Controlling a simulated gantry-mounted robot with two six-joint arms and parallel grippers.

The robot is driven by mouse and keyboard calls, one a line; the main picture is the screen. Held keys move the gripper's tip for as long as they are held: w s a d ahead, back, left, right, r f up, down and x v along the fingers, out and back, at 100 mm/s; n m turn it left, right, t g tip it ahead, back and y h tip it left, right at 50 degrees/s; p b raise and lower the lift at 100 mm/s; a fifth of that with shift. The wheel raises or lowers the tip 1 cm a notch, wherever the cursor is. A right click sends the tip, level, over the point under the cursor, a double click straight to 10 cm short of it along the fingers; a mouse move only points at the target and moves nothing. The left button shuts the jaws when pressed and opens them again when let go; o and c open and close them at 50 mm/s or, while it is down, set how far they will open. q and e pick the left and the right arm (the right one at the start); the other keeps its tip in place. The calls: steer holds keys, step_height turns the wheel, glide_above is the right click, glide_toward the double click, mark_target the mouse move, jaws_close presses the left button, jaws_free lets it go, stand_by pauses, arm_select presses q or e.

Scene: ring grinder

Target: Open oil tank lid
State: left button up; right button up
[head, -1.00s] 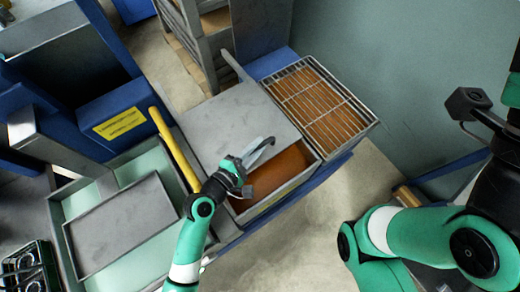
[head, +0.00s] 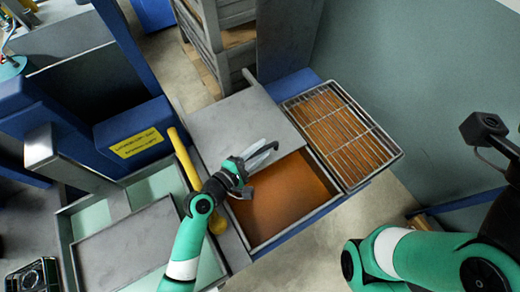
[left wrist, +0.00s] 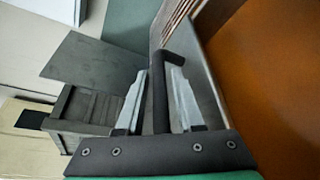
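The oil tank (head: 322,212) is an open-topped metal box holding orange-brown oil (head: 285,195). Its flat grey lid (head: 240,122) covers the back part, and the front part is uncovered. I cannot tell whether the lid is tilted or slid back. My left gripper (head: 262,155) is at the lid's front edge. In the left wrist view, the lid's dark bar handle (left wrist: 160,85) runs between the fingers of my left gripper (left wrist: 160,75), which appear closed around it. The lid plate (left wrist: 203,75) shows nearly edge-on, with oil to its right.
A wire grate (head: 340,130) over an orange-brown surface adjoins the tank on the right. A yellow bar (head: 187,160) and a tray (head: 125,245) lie to the left. A blue housing with a yellow label (head: 137,143) stands behind them. A wall (head: 410,90) rises at the right.

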arm_select(q)
steer(key=shift+o, duration=0.7)
steer(key=shift+r, duration=0.3)
step_height(320, 180, up, 3)
steer(key=p, duration=0.2)
steer(key=shift+r+p, duration=0.2)
steer(key=shift+p, duration=0.2)
steer(key=s+r+p, duration=0.7)
steer(key=s+r, duration=0.2)
steer(key=s, duration=0.5)
steer(key=shift+d, duration=0.35)
